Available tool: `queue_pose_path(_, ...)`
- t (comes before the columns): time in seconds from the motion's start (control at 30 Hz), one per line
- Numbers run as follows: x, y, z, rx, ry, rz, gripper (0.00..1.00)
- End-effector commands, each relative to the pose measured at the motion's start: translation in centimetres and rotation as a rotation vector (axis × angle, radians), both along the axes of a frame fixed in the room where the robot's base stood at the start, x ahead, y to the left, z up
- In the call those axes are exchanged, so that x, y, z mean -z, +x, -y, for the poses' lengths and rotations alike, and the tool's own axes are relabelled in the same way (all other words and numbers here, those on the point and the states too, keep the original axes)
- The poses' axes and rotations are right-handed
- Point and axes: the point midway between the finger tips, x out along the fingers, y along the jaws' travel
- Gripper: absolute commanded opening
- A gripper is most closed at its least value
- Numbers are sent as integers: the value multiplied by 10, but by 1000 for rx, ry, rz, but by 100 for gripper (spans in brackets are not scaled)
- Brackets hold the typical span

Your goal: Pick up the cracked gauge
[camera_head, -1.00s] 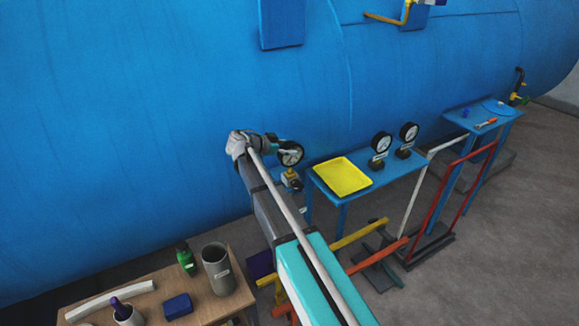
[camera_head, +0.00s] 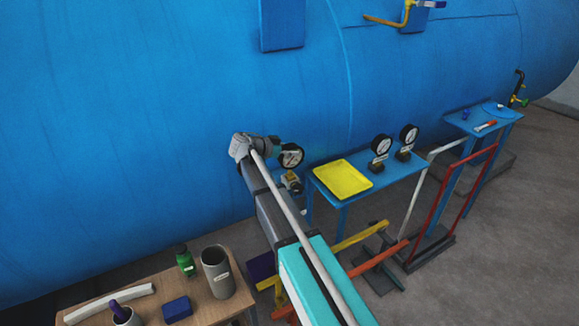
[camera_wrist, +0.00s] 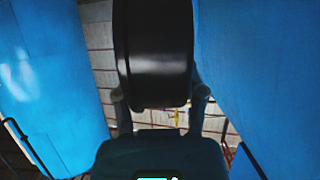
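A round black gauge with a white face (camera_head: 291,156) stands on a yellow fitting beside the blue vessel. Whether its face is cracked is too small to tell. My gripper (camera_head: 272,147) is at the left of this gauge, its fingertips partly hidden. In the wrist view a black cylindrical gauge body (camera_wrist: 155,55) fills the upper middle. My gripper's two fingers (camera_wrist: 160,98) are spread wide, one at each side of its lower end. Whether they press on it cannot be told. Two more gauges, one left (camera_head: 381,147) and one right (camera_head: 408,137), stand upright on a blue shelf.
A yellow tray (camera_head: 343,178) lies on the blue shelf (camera_head: 402,177). The blue vessel (camera_head: 180,110) stands close behind my arm. A wooden table (camera_head: 215,305) at the lower left holds a grey cup (camera_head: 217,272), a green bottle (camera_head: 185,261) and a blue block (camera_head: 177,307).

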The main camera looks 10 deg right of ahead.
Motion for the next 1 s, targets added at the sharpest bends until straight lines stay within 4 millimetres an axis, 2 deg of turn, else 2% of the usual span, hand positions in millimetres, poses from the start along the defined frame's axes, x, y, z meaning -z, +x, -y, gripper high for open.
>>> queue_pose_path(0.03, 0, 0, 0, 0, 1, 0, 32)
queue_pose_path(0.2, 0, 0, 0, 1, 1, -1, 0)
queue_pose_path(0.67, -3, 0, 0, 1, 0, 0, 0)
queue_pose_path(1.0, -21, 0, 0, 1, -1, 0, 0)
